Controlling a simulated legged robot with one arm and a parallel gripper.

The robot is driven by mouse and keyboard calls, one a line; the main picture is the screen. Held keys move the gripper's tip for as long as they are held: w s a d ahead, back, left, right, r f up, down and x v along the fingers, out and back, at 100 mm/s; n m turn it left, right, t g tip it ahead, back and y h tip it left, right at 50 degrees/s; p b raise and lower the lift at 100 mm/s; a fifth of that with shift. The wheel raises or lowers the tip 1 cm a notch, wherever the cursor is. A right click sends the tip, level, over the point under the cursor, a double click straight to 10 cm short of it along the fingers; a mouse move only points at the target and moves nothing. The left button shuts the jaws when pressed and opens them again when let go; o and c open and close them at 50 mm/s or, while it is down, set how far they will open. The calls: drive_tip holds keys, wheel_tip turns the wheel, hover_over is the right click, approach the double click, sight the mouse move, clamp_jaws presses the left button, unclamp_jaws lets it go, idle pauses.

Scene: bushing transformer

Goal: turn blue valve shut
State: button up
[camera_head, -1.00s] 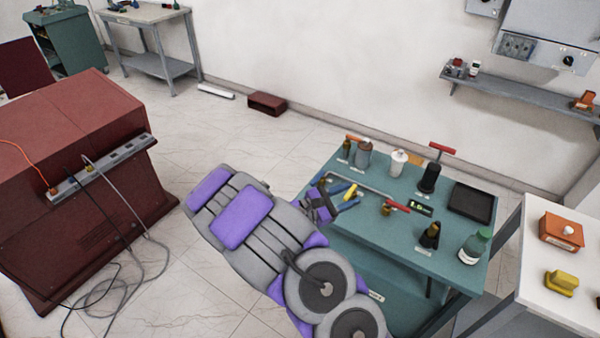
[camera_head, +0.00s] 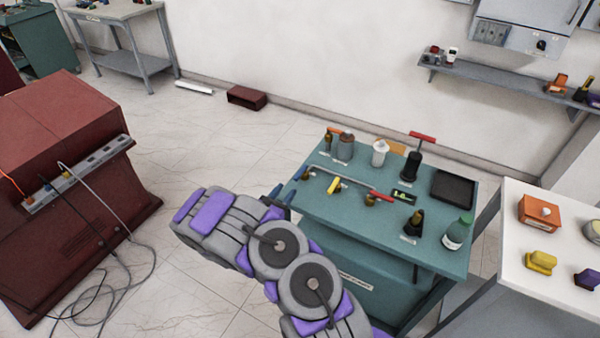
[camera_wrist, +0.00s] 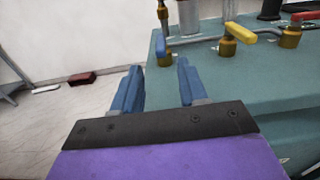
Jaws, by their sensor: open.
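In the wrist view my gripper (camera_wrist: 158,84) is open, its two blue fingers apart with nothing between them. It is at the left edge of the teal bench, just short of the valves. A small blue handle (camera_wrist: 164,29) shows above a brass valve body near the bench's left edge, beyond the fingertips and seen nearly end on. Beside it are a yellow-handled valve (camera_wrist: 235,34) and a red-handled valve (camera_wrist: 303,17).
The teal bench (camera_head: 350,225) also holds bottles, a black tray (camera_head: 453,187) and a red-handled pump (camera_head: 413,158). A white table (camera_head: 520,265) stands at right. A dark red cabinet (camera_head: 70,150) with cables stands at left.

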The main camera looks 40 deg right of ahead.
sight(301, 170)
drive_tip(key=b+x, duration=0.2)
drive_tip(key=x, duration=1)
drive_tip(key=shift+d+r, duration=0.1)
clamp_jaws()
